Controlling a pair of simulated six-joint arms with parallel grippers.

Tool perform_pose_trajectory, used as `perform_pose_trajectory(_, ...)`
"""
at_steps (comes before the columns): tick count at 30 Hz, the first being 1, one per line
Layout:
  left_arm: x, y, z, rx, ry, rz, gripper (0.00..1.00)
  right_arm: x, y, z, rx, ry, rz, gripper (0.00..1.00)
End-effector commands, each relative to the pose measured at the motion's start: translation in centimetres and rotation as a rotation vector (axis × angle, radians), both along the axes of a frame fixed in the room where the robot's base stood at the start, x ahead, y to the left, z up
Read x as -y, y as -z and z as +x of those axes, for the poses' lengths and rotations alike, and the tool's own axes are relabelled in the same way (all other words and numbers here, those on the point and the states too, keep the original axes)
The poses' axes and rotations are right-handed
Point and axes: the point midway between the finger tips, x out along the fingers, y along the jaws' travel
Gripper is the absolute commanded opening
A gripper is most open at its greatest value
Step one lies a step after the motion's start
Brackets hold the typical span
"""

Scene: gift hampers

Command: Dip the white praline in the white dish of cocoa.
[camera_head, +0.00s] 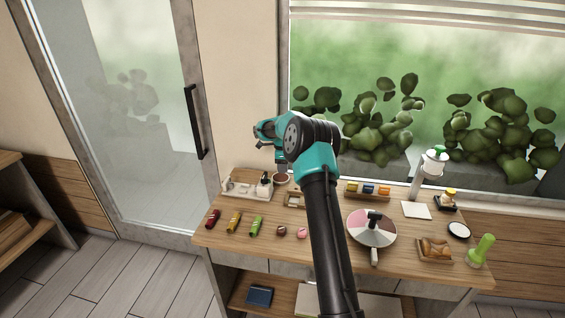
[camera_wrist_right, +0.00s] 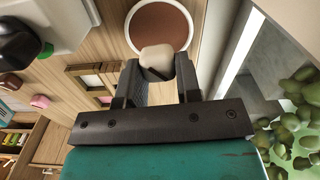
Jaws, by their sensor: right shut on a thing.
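The white praline (camera_wrist_right: 156,58) is held between the fingertips of my right gripper (camera_wrist_right: 158,75), which is shut on it. The white dish (camera_wrist_right: 191,30) of brown cocoa (camera_wrist_right: 160,24) lies just beyond the praline in the wrist view, and the praline overlaps its near rim in the picture. I cannot tell whether the praline touches the cocoa. In the head view the dish (camera_head: 281,179) stands at the table's back left, with my right gripper (camera_head: 281,168) above it. The praline is not discernible there. My left gripper is not in view.
A pale tray (camera_head: 236,188) with items stands left of the dish. A small wooden frame (camera_head: 294,200) is close by. A dark praline (camera_head: 282,231) and a pink praline (camera_head: 302,233) lie nearer the front. A round turntable (camera_head: 372,228) stands right of my arm.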

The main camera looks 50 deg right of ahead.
Motion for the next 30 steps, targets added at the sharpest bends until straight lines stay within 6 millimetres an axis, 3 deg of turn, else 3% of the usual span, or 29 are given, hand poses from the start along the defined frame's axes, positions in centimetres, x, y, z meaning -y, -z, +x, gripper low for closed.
perform_pose_trajectory(10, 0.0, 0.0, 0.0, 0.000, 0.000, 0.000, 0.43, 0.0, 2.4, 0.0, 0.001, 0.000, -0.001, 0.13)
perform_pose_trajectory(30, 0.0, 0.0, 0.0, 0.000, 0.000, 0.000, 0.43, 0.0, 2.6, 0.0, 0.001, 0.000, -0.001, 0.13)
